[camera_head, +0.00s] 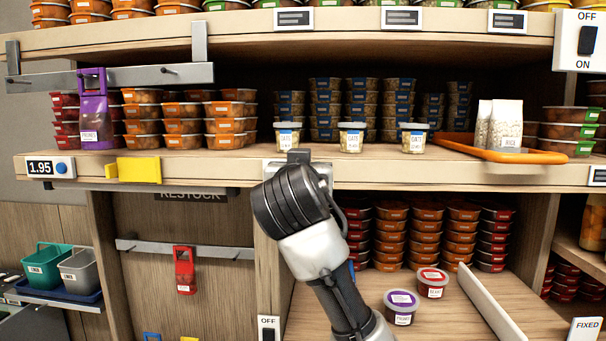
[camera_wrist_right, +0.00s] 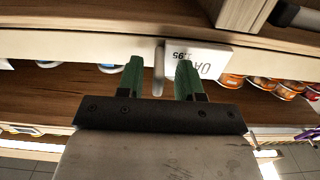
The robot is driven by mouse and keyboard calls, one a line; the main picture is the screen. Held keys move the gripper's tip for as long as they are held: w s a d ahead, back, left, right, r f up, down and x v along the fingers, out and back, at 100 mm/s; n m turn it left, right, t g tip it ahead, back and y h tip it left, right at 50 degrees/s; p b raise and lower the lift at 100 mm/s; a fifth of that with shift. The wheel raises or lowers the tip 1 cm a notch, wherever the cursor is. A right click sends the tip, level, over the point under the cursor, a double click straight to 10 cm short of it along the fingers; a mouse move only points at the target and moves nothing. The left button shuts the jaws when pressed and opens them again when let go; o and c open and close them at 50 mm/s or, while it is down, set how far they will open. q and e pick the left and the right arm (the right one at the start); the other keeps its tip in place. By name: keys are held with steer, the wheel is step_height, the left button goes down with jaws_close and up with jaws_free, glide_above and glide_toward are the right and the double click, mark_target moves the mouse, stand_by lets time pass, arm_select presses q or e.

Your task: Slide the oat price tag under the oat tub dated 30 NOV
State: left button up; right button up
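My right gripper (camera_head: 299,158) is at the shelf edge below the left tub. Its green fingers (camera_wrist_right: 158,78) are apart, either side of a thin grey upright tab (camera_wrist_right: 158,68). My left gripper is out of view.
An orange tray (camera_head: 500,152) with white bags stands at the right of the shelf. A purple holder (camera_head: 95,110) and a yellow block (camera_head: 139,170) are at the left. A 1.95 display (camera_head: 42,168) is on the left edge. The shelf edge right of my gripper looks clear.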

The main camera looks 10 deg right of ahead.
steer(key=shift+s+a+f, duration=0.1)
steer(key=shift+s, duration=0.15)
steer(key=b+v, duration=0.5)
steer(key=v, duration=0.5)
steer(key=shift+s, duration=0.1)
